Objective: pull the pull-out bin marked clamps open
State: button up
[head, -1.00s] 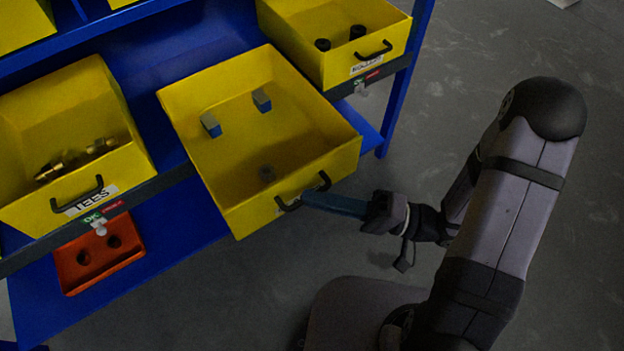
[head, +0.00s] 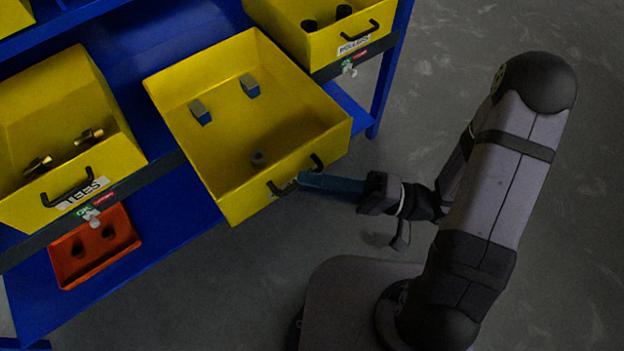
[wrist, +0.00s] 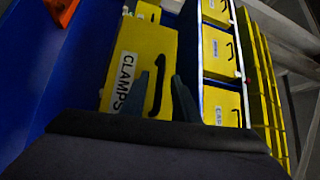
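The yellow clamps bin (head: 215,165) stands well out from the shelf, farther than its neighbours. It holds two grey-blue blocks and a small dark cylinder. Its front with the "CLAMPS" label (wrist: 125,82) shows in the wrist view. Its black handle (wrist: 157,92) lies between my fingers there, nearer the left one. My gripper (head: 302,181) is at the handle in the head view. The two fingertips (wrist: 168,72) look apart in the wrist view. Whether a finger touches the handle cannot be told.
The yellow tees bin (head: 70,150) is to the left and the rollers bin (head: 345,50) at the upper right. Open grey floor (head: 470,40) lies to the right.

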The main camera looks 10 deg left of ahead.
jog(key=d+f, duration=0.1)
jog(key=d, duration=0.5)
jog(key=shift+d, duration=0.4)
jog(key=s+d+f+g+h, duration=0.5)
jog(key=s+d+f+h, duration=0.15)
jog(key=f+h, duration=0.55)
jog(key=w+d+r+m+t+h, duration=0.1)
jog(key=w+d+r+t+h, duration=0.2)
jog(key=w, duration=0.4)
jog(key=w+d+r+m+t+h, duration=0.1)
jog(key=w+d+t+h, duration=0.2)
jog(key=w+t+h, duration=0.3)
jog(key=s+r+g+y+p, duration=0.1)
jog(key=s+r+g, duration=0.3)
jog(key=s, duration=0.2)
notch_tip(320, 180, up, 30)
jog(key=p, duration=3.1)
jog(key=shift+w, duration=0.2)
